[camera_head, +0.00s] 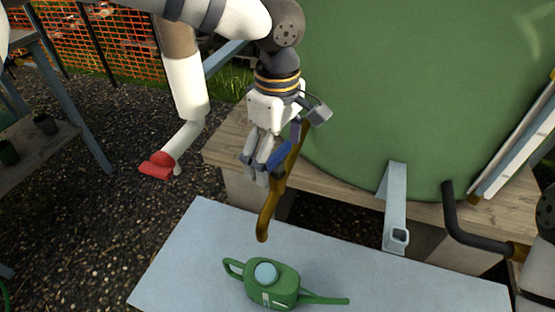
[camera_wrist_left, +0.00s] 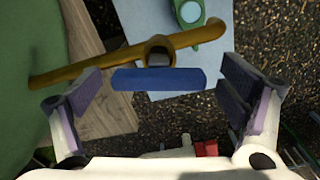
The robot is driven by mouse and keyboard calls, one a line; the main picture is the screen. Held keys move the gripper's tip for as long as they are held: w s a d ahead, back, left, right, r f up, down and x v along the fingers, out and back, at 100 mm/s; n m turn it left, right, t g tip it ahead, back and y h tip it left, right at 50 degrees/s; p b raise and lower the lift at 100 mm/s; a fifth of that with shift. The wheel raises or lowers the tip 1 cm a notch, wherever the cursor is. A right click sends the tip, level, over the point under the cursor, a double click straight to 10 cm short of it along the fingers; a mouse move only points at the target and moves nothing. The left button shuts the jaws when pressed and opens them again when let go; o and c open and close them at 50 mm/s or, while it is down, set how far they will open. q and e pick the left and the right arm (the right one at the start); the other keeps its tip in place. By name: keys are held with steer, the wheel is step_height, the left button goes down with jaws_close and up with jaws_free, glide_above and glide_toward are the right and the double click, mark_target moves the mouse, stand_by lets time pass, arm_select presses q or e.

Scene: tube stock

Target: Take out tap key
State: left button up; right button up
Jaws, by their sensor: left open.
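The tap key shows as a blue bar (camera_wrist_left: 160,78) in the left wrist view. It lies crosswise between my open left fingers, close to the dark round opening of a brass-brown tap (camera_wrist_left: 90,67). In the head view the blue bar (camera_head: 281,156) is partly hidden beside my left gripper (camera_head: 256,172). The brown tap (camera_head: 269,212) slopes down from the green tank's side. My left fingers stand apart, with gaps to both ends of the bar in the wrist view. Whether the key's lower part is inside the tap is hidden. My right gripper is out of view.
The big green tank (camera_head: 420,90) stands on wooden boards (camera_head: 228,148) behind the tap. A green watering can (camera_head: 284,285) sits on a pale blue slab (camera_head: 185,262) below. A grey bracket (camera_head: 396,205) and a black pipe (camera_head: 460,228) are to the right.

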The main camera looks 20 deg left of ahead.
arm_select(q)
steer(key=c, duration=1.4)
